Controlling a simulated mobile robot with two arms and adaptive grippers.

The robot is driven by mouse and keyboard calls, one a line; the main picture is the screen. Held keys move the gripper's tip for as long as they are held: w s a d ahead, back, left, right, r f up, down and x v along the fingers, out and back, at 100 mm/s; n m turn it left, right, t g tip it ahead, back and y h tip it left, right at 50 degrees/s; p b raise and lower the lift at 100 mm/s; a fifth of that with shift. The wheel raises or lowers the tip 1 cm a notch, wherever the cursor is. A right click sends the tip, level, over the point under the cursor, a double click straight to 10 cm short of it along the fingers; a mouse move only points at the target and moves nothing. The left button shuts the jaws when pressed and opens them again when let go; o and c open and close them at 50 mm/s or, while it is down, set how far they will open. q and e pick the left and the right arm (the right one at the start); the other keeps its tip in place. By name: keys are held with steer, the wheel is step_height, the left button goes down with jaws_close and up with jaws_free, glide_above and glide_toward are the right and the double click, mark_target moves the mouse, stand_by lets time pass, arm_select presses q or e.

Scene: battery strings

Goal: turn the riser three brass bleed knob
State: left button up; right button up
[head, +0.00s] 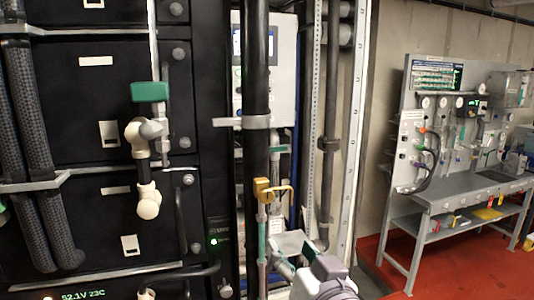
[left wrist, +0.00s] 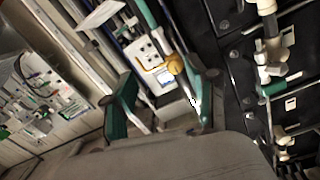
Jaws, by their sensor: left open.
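A brass bleed knob (head: 262,190) with a bent yellow lever sits on a thin vertical pipe with a teal section, in front of a thick black pipe. I cannot read a number marking its riser. In the left wrist view the brass knob (left wrist: 175,64) shows beyond and between my teal-padded fingers. My left gripper (head: 284,250) is open and empty, below and to the right of the knob in the head view. In the left wrist view the gripper (left wrist: 163,100) has its fingers spread, apart from the knob. My right gripper is not in view.
A pale elbow valve with a green handle (head: 150,92) stands out from the black battery cabinets (head: 85,150) at left. A metal clamp (head: 242,122) holds the black pipe (head: 257,60). A bench with a panel (head: 425,110) stands at right, with clear red floor (head: 450,268) before it.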

arm_select(q)
step_height(320, 180, up, 5)
steer(key=s, duration=0.2)
glide_toward(267, 197)
steer(key=shift+n+t+y, duration=0.3)
steer(key=shift+n+t, duration=0.1)
steer(key=shift+t, duration=0.1)
steer(key=b+x, duration=0.1)
steer(key=x, duration=0.1)
steer(key=f+b+x, duration=0.1)
steer(key=x, duration=0.1)
steer(key=shift+b, duration=0.35)
steer(key=p+x, duration=0.1)
steer(key=x, duration=0.3)
steer(key=shift+w+d+r, duration=0.1)
steer(key=shift+r, duration=0.1)
steer(key=shift+w+a+f+p, duration=0.15)
steer(key=shift+w+a+p, duration=0.15)
steer(key=shift+w, duration=0.3)
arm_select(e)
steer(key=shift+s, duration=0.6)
arm_select(q)
steer(key=shift+d, duration=0.1)
